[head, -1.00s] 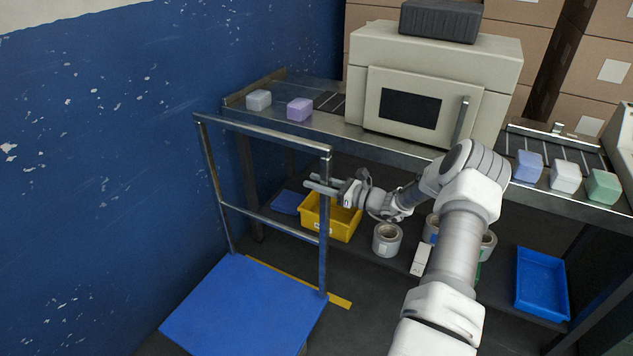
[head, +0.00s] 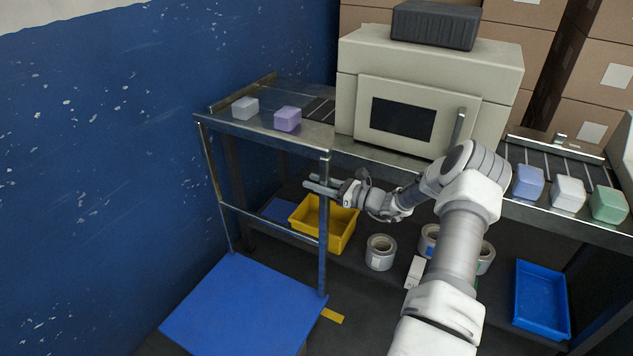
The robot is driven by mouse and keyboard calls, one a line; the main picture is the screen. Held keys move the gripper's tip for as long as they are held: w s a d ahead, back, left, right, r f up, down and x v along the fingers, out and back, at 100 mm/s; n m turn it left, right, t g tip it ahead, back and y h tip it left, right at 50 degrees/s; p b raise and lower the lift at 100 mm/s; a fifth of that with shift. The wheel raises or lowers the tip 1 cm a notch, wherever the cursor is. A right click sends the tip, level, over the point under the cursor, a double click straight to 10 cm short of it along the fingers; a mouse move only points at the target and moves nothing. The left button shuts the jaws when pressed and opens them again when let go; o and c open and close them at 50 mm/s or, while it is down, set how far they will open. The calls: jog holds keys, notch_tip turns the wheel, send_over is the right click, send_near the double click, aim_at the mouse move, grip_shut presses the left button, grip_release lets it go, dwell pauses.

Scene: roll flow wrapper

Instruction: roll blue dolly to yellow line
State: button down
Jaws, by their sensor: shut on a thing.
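The blue dolly (head: 240,305) stands on the floor at the lower left, beside the blue wall, with a grey metal push handle (head: 265,133) rising from its far edge. My gripper (head: 322,187) is shut on the right upright of that handle, partway up. The yellow line (head: 333,316) lies on the floor at the dolly's far right corner. Only a short piece of it shows; the dolly deck hides the rest.
A conveyor bench with a beige wrapping machine (head: 420,100) stands behind the dolly, its edge close to the handle. Under it are a yellow bin (head: 343,226), a tape roll (head: 381,252) and a blue tray (head: 541,299). Pastel blocks (head: 288,119) sit on top.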

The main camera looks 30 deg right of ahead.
jog(key=shift+w+d+r, duration=0.15)
jog(key=shift+d, duration=0.15)
jog(key=c, duration=0.6)
grip_release()
jog(key=shift+o, duration=0.2)
jog(key=p+v, duration=0.2)
jog(key=v, duration=1.5)
jog(key=shift+s, duration=0.2)
